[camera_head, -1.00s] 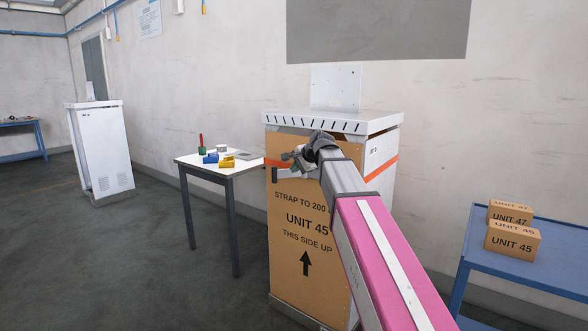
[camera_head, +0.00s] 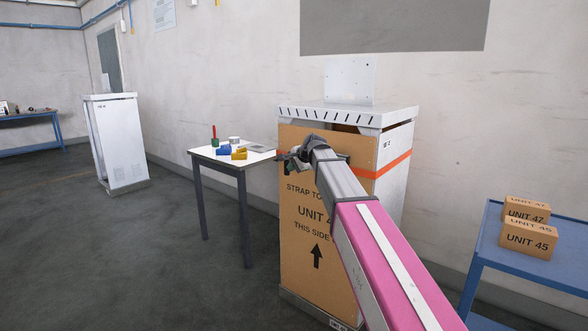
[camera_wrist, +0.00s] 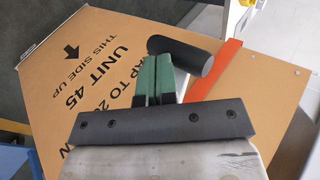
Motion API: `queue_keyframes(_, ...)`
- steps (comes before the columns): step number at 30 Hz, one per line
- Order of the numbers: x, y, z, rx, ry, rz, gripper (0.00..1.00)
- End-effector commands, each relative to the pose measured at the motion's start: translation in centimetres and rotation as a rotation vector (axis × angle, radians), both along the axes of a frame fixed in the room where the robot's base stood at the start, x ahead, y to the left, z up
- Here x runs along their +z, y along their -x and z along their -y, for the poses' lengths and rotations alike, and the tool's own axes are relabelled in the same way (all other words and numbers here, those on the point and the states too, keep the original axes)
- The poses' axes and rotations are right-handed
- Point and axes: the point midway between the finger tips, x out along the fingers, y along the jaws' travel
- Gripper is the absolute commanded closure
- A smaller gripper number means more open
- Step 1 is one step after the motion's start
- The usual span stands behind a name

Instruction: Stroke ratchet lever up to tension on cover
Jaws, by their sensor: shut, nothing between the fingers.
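The cover (camera_head: 300,262) is a tan panel marked UNIT 45 on the front of a white cabinet (camera_head: 392,190). An orange strap (camera_head: 393,166) crosses it near the top and also shows in the wrist view (camera_wrist: 216,69). My gripper (camera_head: 288,163) is at the cover's upper left, partly hidden by my arm. In the wrist view its green fingers (camera_wrist: 151,76) are shut together and empty. A dark rounded bar, apparently the ratchet lever (camera_wrist: 192,60), lies at the fingertips beside the strap. I cannot tell whether they touch. The rest of the ratchet is hidden.
A small table (camera_head: 243,165) with coloured parts stands close left of the cabinet. A blue bench (camera_head: 540,272) with UNIT 45 and UNIT 47 boxes is at the right. Another white cabinet (camera_head: 120,145) stands far left. The floor at left is clear.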

Motion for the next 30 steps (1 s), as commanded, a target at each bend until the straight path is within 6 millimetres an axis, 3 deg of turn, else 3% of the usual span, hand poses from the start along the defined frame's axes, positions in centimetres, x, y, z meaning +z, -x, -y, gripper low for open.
queue_keyframes(14, 0.0, -0.8, -0.5, -0.073, 0.0, 0.001, 1.0)
queue_keyframes(30, 0.1, -5.5, -2.0, -0.469, 0.001, 0.002, 1.0)
